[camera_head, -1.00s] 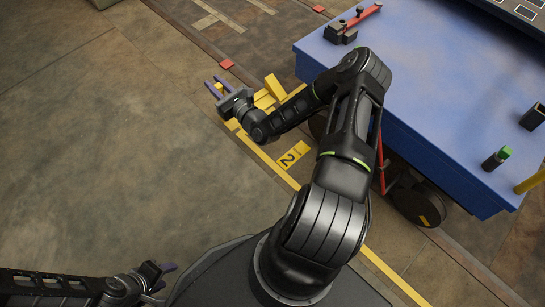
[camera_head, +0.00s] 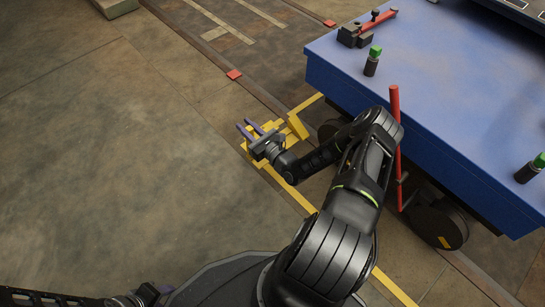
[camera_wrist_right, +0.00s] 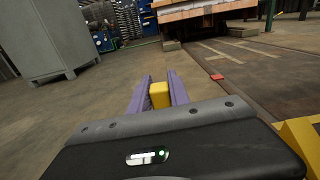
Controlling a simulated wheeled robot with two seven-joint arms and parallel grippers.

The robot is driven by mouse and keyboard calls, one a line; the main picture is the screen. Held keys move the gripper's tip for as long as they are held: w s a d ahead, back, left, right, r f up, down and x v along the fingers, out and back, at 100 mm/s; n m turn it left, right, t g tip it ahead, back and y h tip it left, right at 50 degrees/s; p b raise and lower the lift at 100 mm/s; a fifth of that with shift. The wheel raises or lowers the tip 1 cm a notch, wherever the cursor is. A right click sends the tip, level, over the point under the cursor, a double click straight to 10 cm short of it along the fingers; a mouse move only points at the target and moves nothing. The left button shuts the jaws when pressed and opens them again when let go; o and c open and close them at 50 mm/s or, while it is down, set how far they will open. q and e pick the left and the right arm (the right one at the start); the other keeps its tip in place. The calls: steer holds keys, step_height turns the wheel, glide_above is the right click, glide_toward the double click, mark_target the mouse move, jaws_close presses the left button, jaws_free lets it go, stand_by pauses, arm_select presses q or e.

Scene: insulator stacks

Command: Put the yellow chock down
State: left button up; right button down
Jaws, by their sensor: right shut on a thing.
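In the right wrist view, the yellow chock (camera_wrist_right: 159,95) sits between the two purple fingers of my right gripper (camera_wrist_right: 158,88), which is shut on it. In the head view, my right gripper (camera_head: 253,127) is beside the blue cart, over or next to yellow pieces; how high it is above the floor I cannot tell. The held chock is hard to separate from the yellow behind it there. My left gripper (camera_head: 162,290) is at the bottom edge, small and partly seen; its opening is unclear.
A yellow block or stand (camera_head: 298,125) is right of the gripper, near the cart wheel. The blue cart (camera_head: 440,130) fills the right, with a red lever (camera_head: 396,130) at its side. A yellow line (camera_head: 290,190) runs along the floor. Floor at left is clear.

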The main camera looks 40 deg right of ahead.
mark_target(248, 144)
step_height(248, 144, down, 6)
steer(key=b, duration=0.2)
steer(key=shift+r+b, duration=0.1)
steer(key=shift+b, duration=0.2)
step_height(248, 144, down, 4)
steer(key=shift+r+b, duration=0.1)
steer(key=shift+b, duration=0.85)
steer(key=c, duration=1.2)
jaws_free()
steer(key=shift+c, duration=0.2)
steer(key=shift+s+p, duration=0.3)
steer(key=shift+s, duration=0.35)
steer(key=s+p, duration=0.2)
steer(key=s, duration=0.8)
steer(key=shift+s+a+p, duration=0.15)
steer(key=shift+s+p, duration=0.2)
